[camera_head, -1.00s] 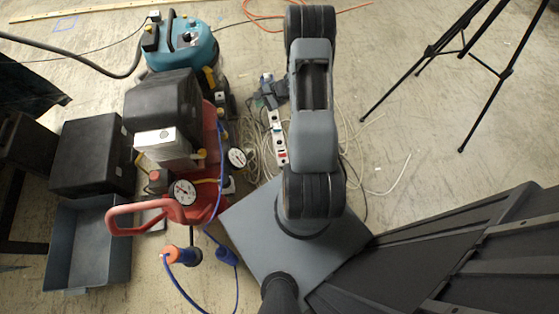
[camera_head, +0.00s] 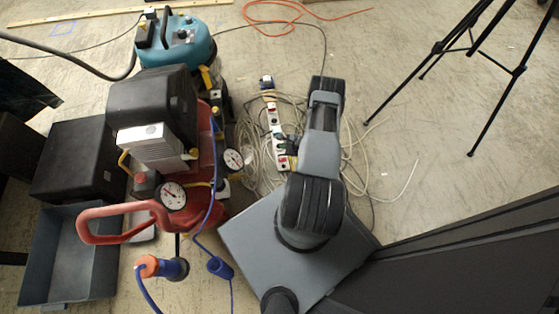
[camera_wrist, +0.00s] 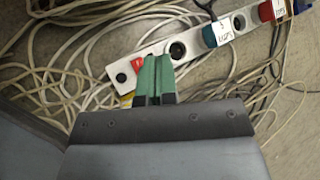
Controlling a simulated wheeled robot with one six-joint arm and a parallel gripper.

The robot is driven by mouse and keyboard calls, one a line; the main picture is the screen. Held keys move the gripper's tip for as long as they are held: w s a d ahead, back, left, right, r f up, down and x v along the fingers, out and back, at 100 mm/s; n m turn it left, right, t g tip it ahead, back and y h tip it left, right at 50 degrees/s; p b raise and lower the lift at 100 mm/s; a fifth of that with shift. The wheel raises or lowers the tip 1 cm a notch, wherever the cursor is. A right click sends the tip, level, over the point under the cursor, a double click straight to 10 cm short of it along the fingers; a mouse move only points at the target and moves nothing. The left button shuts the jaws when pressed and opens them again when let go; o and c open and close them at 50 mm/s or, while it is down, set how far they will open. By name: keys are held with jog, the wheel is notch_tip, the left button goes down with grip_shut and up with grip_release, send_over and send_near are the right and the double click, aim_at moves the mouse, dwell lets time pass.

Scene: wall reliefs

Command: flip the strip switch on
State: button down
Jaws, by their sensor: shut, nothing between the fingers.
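A white power strip (camera_head: 275,122) lies on the floor to the left of my arm in the head view. It also runs diagonally across the wrist view (camera_wrist: 188,45), with sockets along it. A red switch (camera_wrist: 136,65) sits near its lower-left end. My gripper (camera_wrist: 155,60) shows green fingertips, shut and empty. In the wrist picture the tips overlap the strip just right of the red switch. I cannot tell whether they touch it. The fingertips are hard to make out in the head view.
Pale cables (camera_wrist: 60,50) lie in loops around the strip. Plugs with white tags (camera_wrist: 217,33) sit at its far end. A red compressor (camera_head: 205,160) stands at left, a black tripod (camera_head: 470,75) at right. Floor between strip and tripod is mostly clear.

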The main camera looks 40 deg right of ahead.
aim_at(280, 160)
jog(key=f+b, duration=0.2)
jog(key=f, duration=0.1)
jog(key=a+f+b, duration=0.1)
jog(key=f+b, duration=0.1)
jog(key=w+f+b, duration=0.1)
jog(key=f+b, duration=0.1)
jog(key=f, duration=0.1)
jog(key=shift+a+f+b, duration=0.3)
jog(key=shift+a+b, duration=0.05)
jog(key=shift+f, duration=0.1)
dwell(2.1)
jog(key=shift+f+b, duration=0.3)
jog(key=shift+b, duration=0.1)
jog(key=shift+a+f+b, duration=0.15)
jog(key=shift+f+b, duration=0.2)
jog(key=shift+f, duration=0.05)
dwell(0.5)
jog(key=shift+r, duration=0.15)
jog(key=shift+s+r+p, duration=0.1)
jog(key=shift+r+p, duration=0.5)
jog(key=shift+r, duration=0.1)
dwell(0.3)
